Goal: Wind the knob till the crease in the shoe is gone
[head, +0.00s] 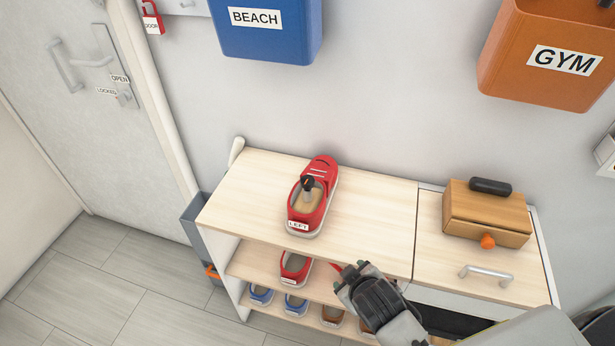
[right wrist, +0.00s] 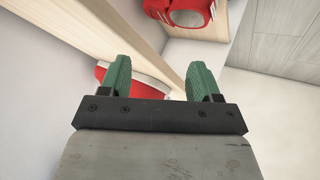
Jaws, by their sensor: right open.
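A red shoe (head: 322,172) with a label reading LEFT stands on the pale wooden bench top, heel towards me. A dark knob (head: 308,184) on a grey stem stands up from its opening. Dark marks cross its toe, but I cannot tell whether they are a crease. My right gripper (head: 348,273) is at the bench's front edge, below and right of this shoe and apart from it. In the right wrist view its green fingers (right wrist: 160,68) are apart, with a red thing (right wrist: 135,84) partly hidden behind them. My left gripper is not in view.
Another red shoe (head: 296,267) stands on the shelf below, with blue and brown shoes lower down. A wooden box (head: 487,212) with an orange knob stands on the right cabinet. Blue (head: 266,42) and orange (head: 540,85) bins hang above. The bench top around the LEFT shoe is clear.

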